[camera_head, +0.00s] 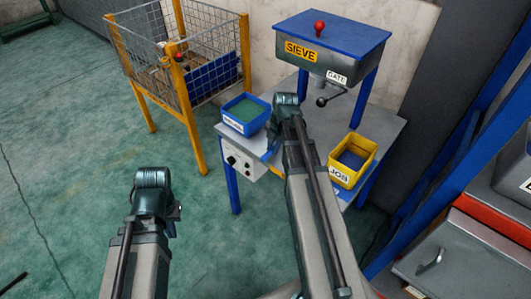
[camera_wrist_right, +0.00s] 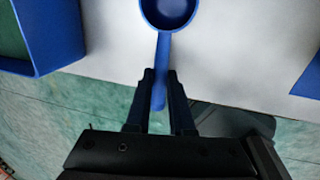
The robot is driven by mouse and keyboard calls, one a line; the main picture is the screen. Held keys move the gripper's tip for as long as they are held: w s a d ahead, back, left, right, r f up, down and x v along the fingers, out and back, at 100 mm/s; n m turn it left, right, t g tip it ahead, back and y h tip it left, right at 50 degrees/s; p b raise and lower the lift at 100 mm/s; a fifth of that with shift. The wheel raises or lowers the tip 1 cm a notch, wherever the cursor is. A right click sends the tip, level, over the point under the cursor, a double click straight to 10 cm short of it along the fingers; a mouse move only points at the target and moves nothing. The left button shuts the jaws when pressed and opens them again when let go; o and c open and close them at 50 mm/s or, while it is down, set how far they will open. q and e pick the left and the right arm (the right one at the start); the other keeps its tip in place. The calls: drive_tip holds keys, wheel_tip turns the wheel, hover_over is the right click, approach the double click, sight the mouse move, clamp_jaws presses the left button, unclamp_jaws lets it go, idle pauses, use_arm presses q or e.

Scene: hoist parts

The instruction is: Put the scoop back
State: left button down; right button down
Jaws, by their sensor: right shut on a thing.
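The scoop (camera_wrist_right: 163,52) is blue, with a round bowl at the top edge of the right wrist view and a straight handle. My right gripper (camera_wrist_right: 161,88) is shut on the handle, with the bowl out beyond the fingertips over the pale bench top. In the head view my right arm reaches over the left part of the bench (camera_head: 375,150), and its wrist hides most of the gripper and scoop. My left arm's wrist (camera_head: 153,190) is over the floor at lower left; its fingers are hidden.
A labelled blue bin (camera_head: 231,122) with green contents stands left of my right wrist. A yellow JOB bin (camera_head: 334,177) stands at the bench's right. The SIEVE box (camera_head: 325,62), with a GATE lever (camera_head: 321,101), stands behind. A yellow-framed mesh cage (camera_head: 245,60) is at back left.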

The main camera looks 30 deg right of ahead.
drive_tip(key=shift+f, duration=0.3)
drive_tip(key=shift+d+r, duration=0.1)
drive_tip(key=shift+f, duration=0.2)
use_arm(q)
drive_tip(key=shift+w+a+f, duration=0.1)
drive_tip(key=shift+a+f, duration=0.05)
drive_tip(key=shift+f, duration=0.2)
use_arm(e)
drive_tip(key=c, duration=0.8)
unclamp_jaws()
use_arm(q)
drive_tip(key=shift+r, duration=0.15)
use_arm(e)
drive_tip(key=shift+r, duration=0.2)
use_arm(q)
wheel_tip(320, 180, up, 12)
drive_tip(key=p, duration=1.2)
use_arm(e)
drive_tip(key=r, duration=0.4)
drive_tip(key=s+r, duration=0.1)
drive_tip(key=r, duration=0.3)
drive_tip(key=s+r, duration=0.1)
drive_tip(key=r, duration=0.3)
drive_tip(key=shift+s+d, duration=0.2)
drive_tip(key=shift+d, duration=0.1)
drive_tip(key=shift+f, duration=0.1)
